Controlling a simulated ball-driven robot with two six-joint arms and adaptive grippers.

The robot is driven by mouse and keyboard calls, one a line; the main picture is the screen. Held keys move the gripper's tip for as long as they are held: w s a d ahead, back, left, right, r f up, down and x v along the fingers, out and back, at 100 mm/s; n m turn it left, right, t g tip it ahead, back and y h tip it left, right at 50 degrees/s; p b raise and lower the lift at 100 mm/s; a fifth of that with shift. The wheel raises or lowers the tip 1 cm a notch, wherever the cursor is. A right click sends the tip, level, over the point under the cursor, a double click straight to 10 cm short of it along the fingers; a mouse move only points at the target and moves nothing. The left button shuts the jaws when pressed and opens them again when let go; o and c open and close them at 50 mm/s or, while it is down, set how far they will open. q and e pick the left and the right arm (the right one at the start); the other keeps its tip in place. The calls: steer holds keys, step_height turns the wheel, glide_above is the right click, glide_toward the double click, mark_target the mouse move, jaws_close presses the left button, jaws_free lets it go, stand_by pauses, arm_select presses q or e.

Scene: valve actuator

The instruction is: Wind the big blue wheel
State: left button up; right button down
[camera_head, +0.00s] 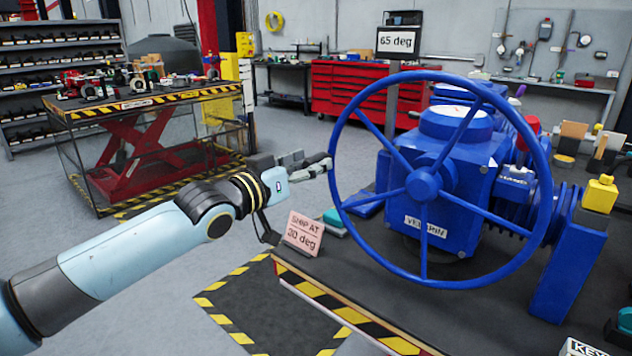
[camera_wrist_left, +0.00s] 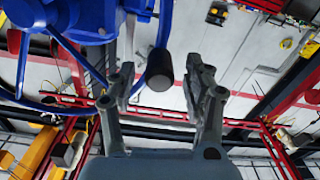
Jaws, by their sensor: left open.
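The big blue wheel (camera_head: 423,268) has a round rim and spokes and stands upright in front of a blue valve actuator (camera_head: 470,190). My left gripper (camera_head: 318,166) is at the left side of the rim, slightly above hub height. In the left wrist view its fingers (camera_wrist_left: 163,85) are open and apart. A dark cylindrical knob (camera_wrist_left: 160,72) at the end of a blue part shows between them. I cannot tell whether a finger touches it. The wheel's rim and spokes (camera_wrist_left: 62,45) show at upper left there. My right gripper is not in view.
A display (camera_head: 396,41) reads 65 deg. A yellow-capped blue post (camera_head: 560,265) is right of the wheel. Open floor lies left of the bench.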

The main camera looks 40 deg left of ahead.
arm_select(q)
steer(key=shift+w+d+b, duration=0.1)
steer(key=shift+w+b, duration=0.5)
steer(key=shift+w, duration=0.55)
steer(key=shift+r, duration=0.1)
jaws_close()
